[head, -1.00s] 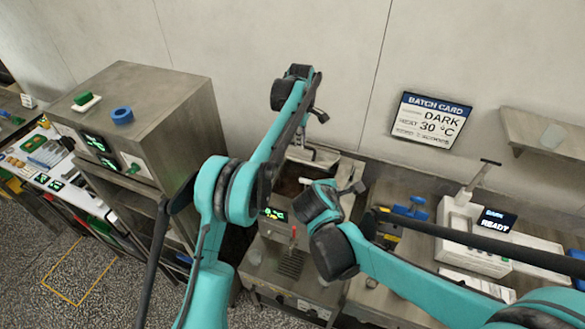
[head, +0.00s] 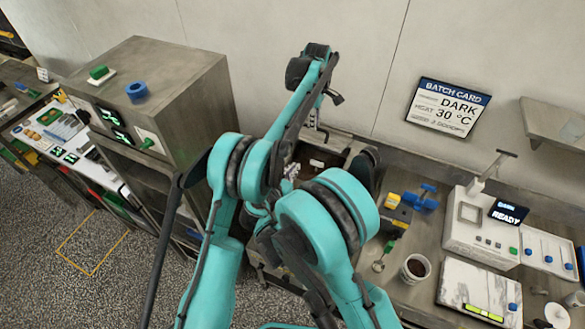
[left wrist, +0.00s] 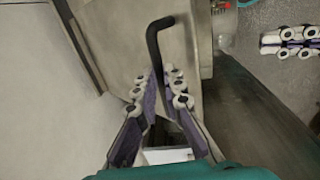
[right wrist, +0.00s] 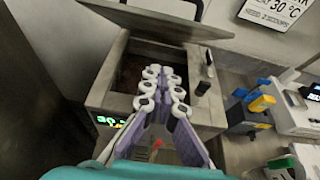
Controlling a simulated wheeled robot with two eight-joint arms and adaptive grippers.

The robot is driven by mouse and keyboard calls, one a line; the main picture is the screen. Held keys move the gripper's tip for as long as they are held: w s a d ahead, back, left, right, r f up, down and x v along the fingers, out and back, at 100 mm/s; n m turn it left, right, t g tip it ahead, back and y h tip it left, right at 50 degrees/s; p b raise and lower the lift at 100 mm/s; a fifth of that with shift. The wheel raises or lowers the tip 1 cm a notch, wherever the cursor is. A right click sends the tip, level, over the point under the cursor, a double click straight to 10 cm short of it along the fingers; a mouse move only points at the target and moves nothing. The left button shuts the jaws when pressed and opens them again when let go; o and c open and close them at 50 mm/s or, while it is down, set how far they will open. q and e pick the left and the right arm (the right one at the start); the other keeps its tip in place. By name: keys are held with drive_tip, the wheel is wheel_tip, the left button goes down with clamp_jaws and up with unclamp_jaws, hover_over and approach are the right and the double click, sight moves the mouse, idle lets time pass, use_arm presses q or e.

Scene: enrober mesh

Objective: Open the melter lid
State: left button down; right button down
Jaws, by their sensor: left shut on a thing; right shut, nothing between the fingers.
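The melter (right wrist: 108,85) is a steel box with a green display, and its top opening shows a dark inside in the right wrist view. Its flat grey lid (right wrist: 150,19) stands raised over the back of the opening; its exact angle is unclear. In the left wrist view, my left gripper (left wrist: 158,84) is shut on a black bent handle (left wrist: 153,45) in front of a grey panel. My right gripper (right wrist: 164,82) is shut and empty, above the melter's opening. In the head view my arms hide most of the melter and both fingertips.
A steel cabinet (head: 170,75) with a blue ring (head: 136,91) on top stands left of the melter. Right of it are a blue-and-yellow device (head: 400,212), a cup of dark contents (head: 415,268) and a white machine reading READY (head: 478,228). The wall is close behind.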

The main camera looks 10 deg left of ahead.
use_arm(q)
drive_tip(key=shift+w+d+f, duration=0.2)
drive_tip(key=shift+w, duration=0.05)
use_arm(e)
drive_tip(key=w+d, duration=0.2)
drive_tip(key=w, duration=0.6)
drive_tip(key=shift+d+r, duration=0.35)
drive_tip(key=shift+r, duration=0.05)
drive_tip(key=shift+w, duration=0.1)
